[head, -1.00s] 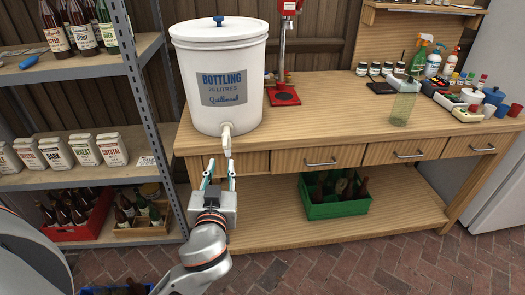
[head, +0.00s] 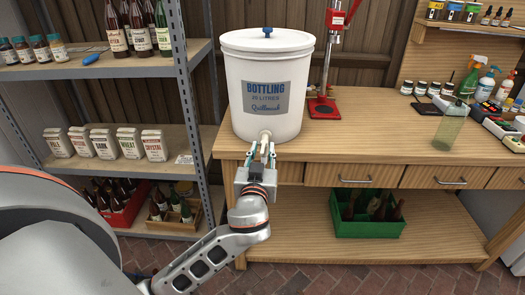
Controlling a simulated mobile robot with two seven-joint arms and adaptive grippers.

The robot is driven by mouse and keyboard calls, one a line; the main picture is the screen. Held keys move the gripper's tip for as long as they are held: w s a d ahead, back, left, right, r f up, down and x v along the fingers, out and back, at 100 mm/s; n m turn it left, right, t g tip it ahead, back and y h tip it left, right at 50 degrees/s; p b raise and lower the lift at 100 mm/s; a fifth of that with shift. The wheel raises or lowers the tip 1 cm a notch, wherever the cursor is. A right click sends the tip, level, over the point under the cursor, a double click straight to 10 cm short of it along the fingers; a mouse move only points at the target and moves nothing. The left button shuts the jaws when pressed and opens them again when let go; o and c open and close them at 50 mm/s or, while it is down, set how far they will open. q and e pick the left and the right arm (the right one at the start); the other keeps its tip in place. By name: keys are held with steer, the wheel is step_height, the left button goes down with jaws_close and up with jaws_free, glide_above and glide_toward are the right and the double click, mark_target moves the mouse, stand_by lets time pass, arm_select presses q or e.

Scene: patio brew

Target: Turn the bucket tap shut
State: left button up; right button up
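The white bottling bucket (head: 267,105), with a lid and a blue knob, stands upright on the wooden bench near its left end. Its small pale tap (head: 265,136) sticks out low on the front, over the bench's front edge. My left gripper (head: 262,150) is right at the tap, its fingers apart and pointing at it, one on each side. The gripper partly hides the tap, so I cannot tell whether the fingers touch it or how the handle is turned. My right gripper is not in view.
A red bottle capper (head: 323,107) stands just right of the bucket. A metal shelf (head: 189,110) with bottles and grain bags is close on the left. A green crate (head: 367,228) of bottles sits on the lower shelf. A clear bottle (head: 449,127) stands farther right on the bench.

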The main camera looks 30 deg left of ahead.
arm_select(q)
jaws_close()
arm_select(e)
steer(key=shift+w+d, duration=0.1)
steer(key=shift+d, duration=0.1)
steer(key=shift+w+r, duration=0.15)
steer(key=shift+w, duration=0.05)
